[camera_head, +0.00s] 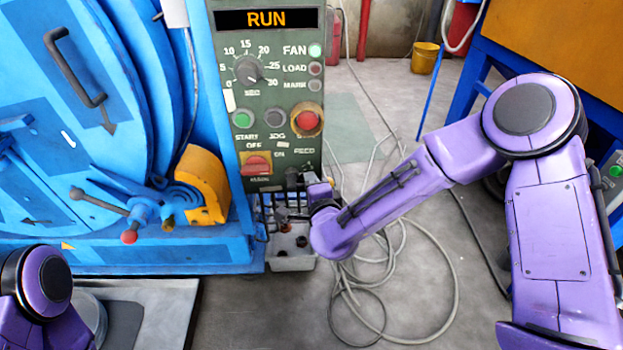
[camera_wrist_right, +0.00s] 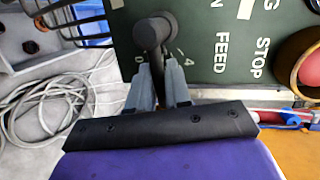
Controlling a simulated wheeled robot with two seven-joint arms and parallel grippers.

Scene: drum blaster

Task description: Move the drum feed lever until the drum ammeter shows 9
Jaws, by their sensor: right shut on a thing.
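The feed lever (camera_wrist_right: 153,35), with a dark rounded knob, stands on the green control panel (camera_head: 232,100) beside the FEED lettering in the right wrist view. My right gripper (camera_wrist_right: 157,72) is shut on the lever, one grey finger on each side of it. In the head view my right arm reaches in from the right to the panel's lower right corner, and the wrist hides most of the lever there. No ammeter shows in either view; the panel's display reads RUN. Part of my left arm shows at the lower left, its gripper out of view.
The panel carries a timer dial (camera_head: 248,69), a green start button (camera_head: 243,119) and a red button (camera_head: 308,120). A blue drum machine (camera_head: 70,140) stands at left. A wire basket with a grey bin (camera_head: 293,262) sits below the panel. Loose cables (camera_head: 440,235) lie on the floor.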

